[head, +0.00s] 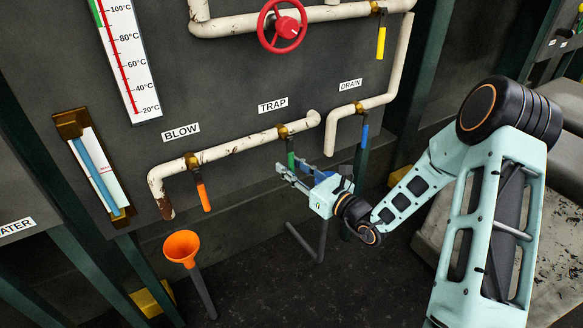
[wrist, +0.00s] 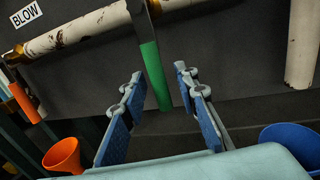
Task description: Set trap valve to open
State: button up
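The trap valve sits on the pale pipe under the TRAP sign (head: 273,105). Its green handle (head: 291,159) hangs straight down, across the pipe. In the wrist view the green handle (wrist: 155,76) shows between and beyond my two blue-padded fingers, its lower end near the level of the fingertips. My gripper (head: 288,167) is open at the lower end of the handle. The handle stands between the fingers in the picture, with gaps on both sides; I cannot tell whether it is within their reach in depth.
The orange blow handle (head: 203,195) hangs to the left and the blue drain handle (head: 364,136) to the right. An orange funnel (head: 182,246) stands below left. A blue container (wrist: 292,145) is at the wrist view's lower right. A red wheel (head: 283,27) is above.

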grip_shut()
